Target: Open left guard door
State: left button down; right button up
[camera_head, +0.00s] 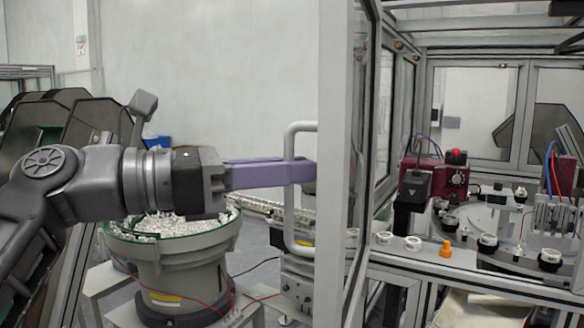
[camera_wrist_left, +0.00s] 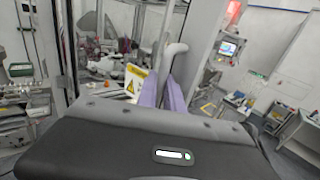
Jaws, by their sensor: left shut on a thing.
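The left guard door (camera_head: 335,190) stands nearly edge-on in the head view, swung out from the cell frame, with the opening to its right. Its pale grey bar handle (camera_head: 292,222) is on the left face. My left gripper (camera_head: 308,171) reaches in from the left, its purple fingers level and shut on the upright part of the handle. In the left wrist view the handle (camera_wrist_left: 173,54) runs down between the two purple fingers of my left gripper (camera_wrist_left: 164,88). The fingertips' contact is partly hidden. My right gripper is in neither view.
A bowl feeder (camera_head: 180,262) full of small parts stands below my left forearm. Inside the cell are a maroon unit (camera_head: 424,172) and a rotary table (camera_head: 508,240) with several fixtures. A yellow warning sign (camera_wrist_left: 134,84) shows beside the fingers in the wrist view.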

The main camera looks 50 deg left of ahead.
pick_arm(q)
jog(key=shift+s+a, duration=0.1)
jog(key=shift+a, duration=0.05)
jog(key=c, duration=1.5)
grip_release()
jog(key=v, duration=0.7)
jog(key=shift+s+b, duration=0.3)
jog(key=shift+b, duration=0.15)
